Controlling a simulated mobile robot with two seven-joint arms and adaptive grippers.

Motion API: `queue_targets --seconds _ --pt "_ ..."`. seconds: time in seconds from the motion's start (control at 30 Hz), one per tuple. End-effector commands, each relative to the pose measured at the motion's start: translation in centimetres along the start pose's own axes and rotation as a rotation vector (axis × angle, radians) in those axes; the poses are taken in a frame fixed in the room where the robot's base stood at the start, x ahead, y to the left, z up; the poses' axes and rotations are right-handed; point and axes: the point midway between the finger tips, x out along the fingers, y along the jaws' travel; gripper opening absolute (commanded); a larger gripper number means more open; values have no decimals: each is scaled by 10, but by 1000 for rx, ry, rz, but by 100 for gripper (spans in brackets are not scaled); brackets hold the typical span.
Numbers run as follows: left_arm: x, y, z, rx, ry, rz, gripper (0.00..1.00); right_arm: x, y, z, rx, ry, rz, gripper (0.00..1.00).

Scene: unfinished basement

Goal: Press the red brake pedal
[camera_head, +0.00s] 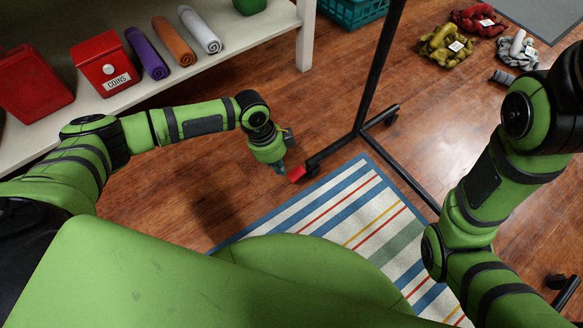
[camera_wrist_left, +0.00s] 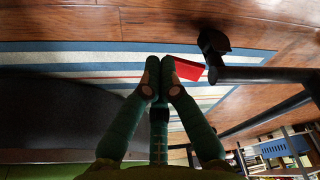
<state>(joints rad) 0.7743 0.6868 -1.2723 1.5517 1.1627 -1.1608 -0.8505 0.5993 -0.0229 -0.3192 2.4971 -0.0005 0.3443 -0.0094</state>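The red brake pedal (camera_head: 297,173) sits low by a caster at the foot of a black rack, near the striped rug's corner. In the left wrist view the red pedal (camera_wrist_left: 189,69) shows just right of the fingertips. My left gripper (camera_head: 281,167) points down beside the pedal, on its left in the head view. In the left wrist view the two fingertips of the left gripper (camera_wrist_left: 160,68) are together with nothing between them. I cannot tell whether a fingertip touches the pedal. My right arm shows at the right, but its gripper is out of view.
The black rack frame (camera_head: 361,125) rises behind the pedal, with casters on its base. A striped rug (camera_head: 350,215) lies in front. A white shelf (camera_head: 190,72) at left holds a red coins box (camera_head: 105,65) and rolled towels. Wooden floor is clear between.

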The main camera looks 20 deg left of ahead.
Motion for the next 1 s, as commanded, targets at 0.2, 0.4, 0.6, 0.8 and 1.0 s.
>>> queue_targets --seconds 0.2,0.4,0.6,0.8,1.0 --pt "-4 0 6 1 2 -1 0 6 1 1 0 3 -1 40" --pt "-8 0 7 0 1 -1 0 5 0 3 3 -4 0 40" --pt "-38 -1 7 2 2 -5 0 5 1 2 2 -2 0 40" --pt "-82 -1 7 2 1 -5 0 5 1 2 1 -1 0 40" --pt "-113 0 7 1 1 -2 0 5 1 2 0 -1 -1 40"
